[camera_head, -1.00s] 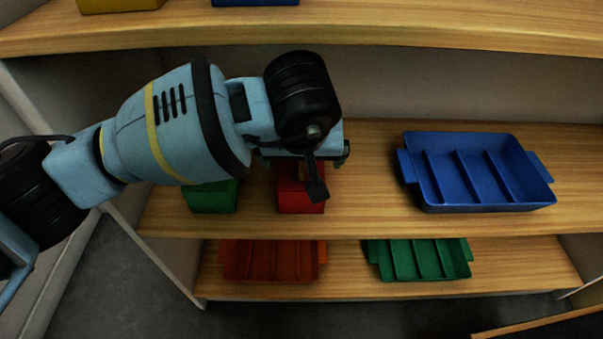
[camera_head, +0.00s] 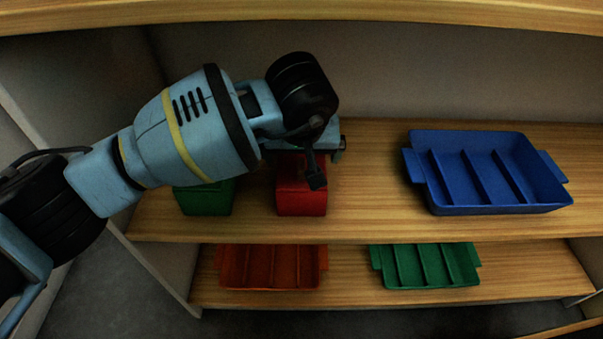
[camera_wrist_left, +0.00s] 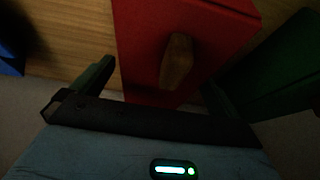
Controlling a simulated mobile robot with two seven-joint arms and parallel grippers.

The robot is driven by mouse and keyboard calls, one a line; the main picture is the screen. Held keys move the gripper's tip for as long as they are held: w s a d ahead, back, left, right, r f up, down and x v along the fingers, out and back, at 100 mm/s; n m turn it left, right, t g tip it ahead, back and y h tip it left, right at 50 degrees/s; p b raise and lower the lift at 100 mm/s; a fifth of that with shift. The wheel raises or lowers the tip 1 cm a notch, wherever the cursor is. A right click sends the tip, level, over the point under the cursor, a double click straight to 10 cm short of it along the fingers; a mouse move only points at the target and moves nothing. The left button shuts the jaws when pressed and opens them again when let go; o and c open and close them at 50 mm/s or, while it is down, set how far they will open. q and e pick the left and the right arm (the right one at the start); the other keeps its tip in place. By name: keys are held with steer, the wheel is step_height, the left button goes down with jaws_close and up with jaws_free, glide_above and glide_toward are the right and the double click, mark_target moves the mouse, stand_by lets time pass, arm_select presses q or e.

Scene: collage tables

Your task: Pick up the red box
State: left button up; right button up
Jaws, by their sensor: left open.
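The red box (camera_head: 301,202) stands on the middle shelf, just right of a green box. My left gripper (camera_head: 314,172) is in front of and over its upper part, hiding some of its top. In the left wrist view the red box (camera_wrist_left: 140,35) has a wooden handle (camera_wrist_left: 176,62) on the face towards me. The open fingers of my left gripper (camera_wrist_left: 160,74) lie on either side of the box's near end, with the handle between them. I cannot tell whether they touch the box. My right gripper is not in view.
The green box (camera_head: 205,198) is close on the left. A blue divided tray (camera_head: 490,207) stands to the right, with bare shelf between. An orange tray (camera_head: 270,287) and a green tray (camera_head: 425,284) sit on the shelf below.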

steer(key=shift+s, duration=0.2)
arm_select(q)
steer(key=shift+c, duration=0.6)
steer(key=c, duration=1.2)
steer(key=shift+r, duration=0.1)
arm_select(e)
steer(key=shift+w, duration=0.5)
arm_select(q)
steer(key=shift+r, duration=0.4)
steer(key=r+p, duration=0.2)
steer(key=r, duration=0.1)
steer(key=shift+s+d+r, duration=0.15)
steer(key=shift+d, duration=0.05)
steer(key=shift+s+d+r+p, duration=0.2)
steer(key=shift+s+d+p, duration=0.65)
steer(key=shift+s+d, duration=1.9)
steer(key=shift+s+d+r+p, duration=0.2)
steer(key=shift+s+d+p, duration=0.65)
steer(key=shift+s+d, duration=1.9)
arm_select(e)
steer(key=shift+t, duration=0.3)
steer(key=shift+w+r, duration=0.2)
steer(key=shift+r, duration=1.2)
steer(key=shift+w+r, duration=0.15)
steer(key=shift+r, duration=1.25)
